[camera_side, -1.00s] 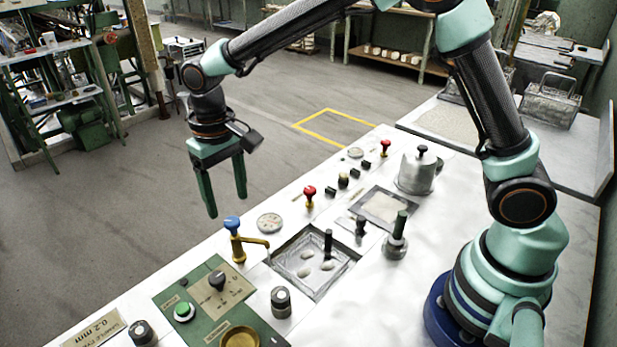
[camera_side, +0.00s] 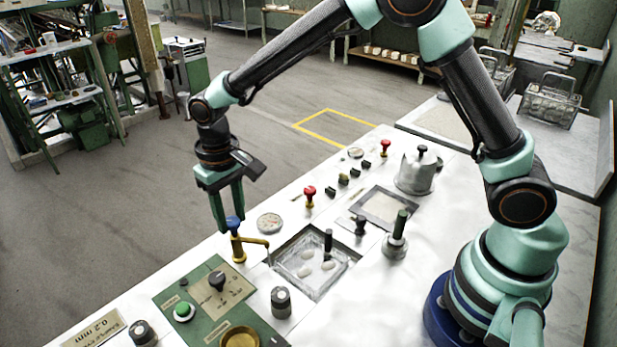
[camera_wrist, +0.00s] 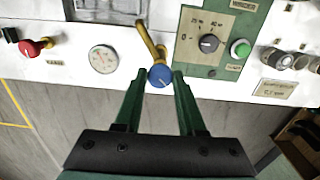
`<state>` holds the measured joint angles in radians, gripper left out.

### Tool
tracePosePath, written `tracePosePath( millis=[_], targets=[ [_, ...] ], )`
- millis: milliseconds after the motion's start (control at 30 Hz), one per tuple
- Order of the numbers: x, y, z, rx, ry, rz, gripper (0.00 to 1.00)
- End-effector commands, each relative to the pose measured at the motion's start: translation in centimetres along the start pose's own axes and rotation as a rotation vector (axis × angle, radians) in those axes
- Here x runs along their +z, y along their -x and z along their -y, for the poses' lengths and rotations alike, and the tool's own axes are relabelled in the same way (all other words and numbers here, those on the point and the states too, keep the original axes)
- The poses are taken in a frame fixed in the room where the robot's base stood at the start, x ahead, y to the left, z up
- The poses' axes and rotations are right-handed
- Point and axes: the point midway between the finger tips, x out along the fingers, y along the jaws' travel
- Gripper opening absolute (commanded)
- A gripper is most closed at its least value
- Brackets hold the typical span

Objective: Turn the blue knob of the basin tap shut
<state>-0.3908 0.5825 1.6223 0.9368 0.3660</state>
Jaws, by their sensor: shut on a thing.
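The blue knob (camera_side: 234,225) sits on top of a brass tap (camera_side: 238,249) at the front edge of the white counter. The tap's spout points right toward the sunken basin (camera_side: 319,288), which holds several pale cocoons in water. My gripper (camera_side: 232,219) reaches down from above with its green fingers around the blue knob. In the wrist view the round blue knob (camera_wrist: 160,77) lies between the two fingertips, one on each side, and the gripper is shut on it. The fingers partly hide the knob in the side view.
A dial gauge (camera_side: 270,223) and a red-topped valve (camera_side: 309,196) stand behind the tap. A green panel (camera_side: 188,318) with a black knob and green button lies in front. A black-handled post (camera_side: 328,242) stands in the basin. A metal pot (camera_side: 417,172) stands farther back.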

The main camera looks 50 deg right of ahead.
Motion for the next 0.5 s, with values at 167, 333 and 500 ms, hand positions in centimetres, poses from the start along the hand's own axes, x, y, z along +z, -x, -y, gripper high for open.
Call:
tracePosePath(
  millis=[167,333,500],
  targets=[
    [-0.01,0.05,0.0,0.0,-0.021,0.0,0.0],
    [-0.03,0.08,0.0,0.0,-0.088,0.0,0.0],
    [-0.04,0.1,0.0,0.0,-0.206,0.0,0.0]
  ],
)
